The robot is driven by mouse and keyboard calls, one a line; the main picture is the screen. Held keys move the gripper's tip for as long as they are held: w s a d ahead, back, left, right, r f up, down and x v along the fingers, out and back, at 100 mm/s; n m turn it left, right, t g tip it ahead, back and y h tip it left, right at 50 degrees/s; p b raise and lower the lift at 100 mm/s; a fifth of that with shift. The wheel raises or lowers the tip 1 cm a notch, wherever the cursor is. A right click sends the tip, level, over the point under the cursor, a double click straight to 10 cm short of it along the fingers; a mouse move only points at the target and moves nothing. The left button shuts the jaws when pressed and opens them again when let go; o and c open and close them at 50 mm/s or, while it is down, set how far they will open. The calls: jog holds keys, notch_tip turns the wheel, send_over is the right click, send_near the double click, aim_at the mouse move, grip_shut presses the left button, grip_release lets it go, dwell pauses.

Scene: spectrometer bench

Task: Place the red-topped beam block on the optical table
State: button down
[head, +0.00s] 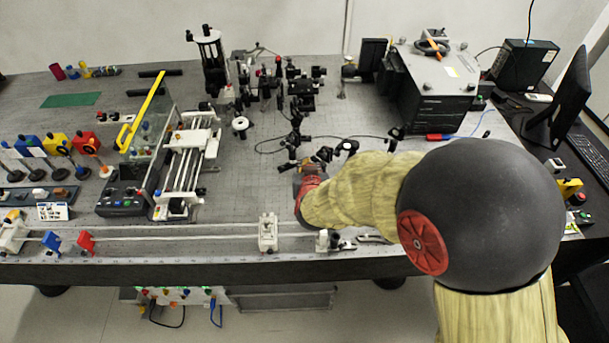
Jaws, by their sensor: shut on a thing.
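The optical table (240,180) is a wide grey perforated top filled with equipment. My gripper (317,160) is small in the head view, at the end of my yellow-sleeved arm, low over the middle of the table. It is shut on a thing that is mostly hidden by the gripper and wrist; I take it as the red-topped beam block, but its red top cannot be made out. Whether the held thing touches the table cannot be told.
A dark-framed rig with a yellow handle (145,110) stands left of my gripper. Optical posts (302,90) stand behind it, and a large dark instrument (432,100) is at the back right. A rail (190,230) runs along the front. Some bare table lies left of the gripper.

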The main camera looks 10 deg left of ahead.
jog(key=shift+w+a+f+b, duration=0.15)
jog(key=shift+a+f+b, duration=0.05)
jog(key=shift+f, duration=0.55)
jog(key=shift+w+a+f+b, duration=0.15)
jog(key=shift+a+f, duration=0.1)
jog(key=shift+f, duration=0.45)
jog(key=shift+w+a+f+b, duration=0.1)
jog(key=shift+a+f+b, duration=0.1)
jog(key=shift+f, duration=0.55)
jog(key=shift+f, duration=0.2)
jog(key=c, duration=1.6)
grip_release()
jog(key=p+v, duration=0.2)
jog(key=v, duration=1)
jog(key=shift+s+d, duration=0.1)
